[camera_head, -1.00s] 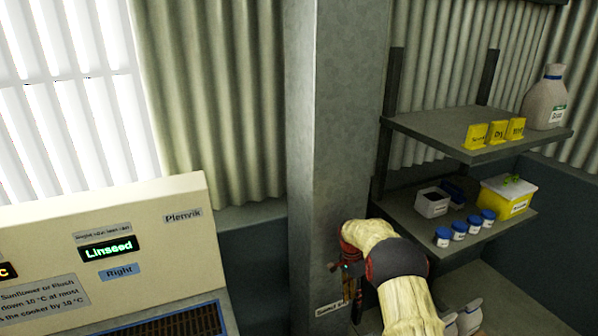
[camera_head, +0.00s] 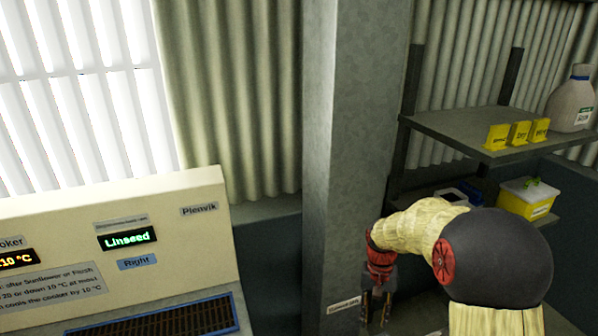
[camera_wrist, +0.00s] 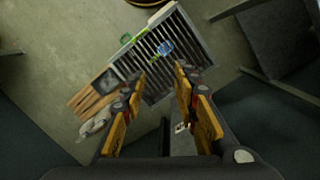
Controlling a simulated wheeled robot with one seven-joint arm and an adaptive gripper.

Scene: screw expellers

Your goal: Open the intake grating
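A dark slatted grating with a blue rim (camera_head: 165,322) lies in front of the cream console at the bottom left of the head view. It is partly cut off by the picture's lower edge, and it looks closed. My gripper (camera_head: 375,308) points down in front of the grey pillar, well to the right of this grating and apart from it. In the wrist view my gripper (camera_wrist: 158,82) is open, with nothing between its fingers. Below it is a slatted rack or grate (camera_wrist: 185,25) with a small blue thing on it; I cannot tell whether this is the intake grating.
The cream console (camera_head: 95,235) shows "Linseed" and "Right". The grey pillar (camera_head: 350,150) stands behind my gripper. A shelf (camera_head: 455,125) with yellow signs (camera_head: 520,133) and a jug (camera_head: 572,100) is at the right. Wooden slats (camera_wrist: 92,98) lie below in the wrist view.

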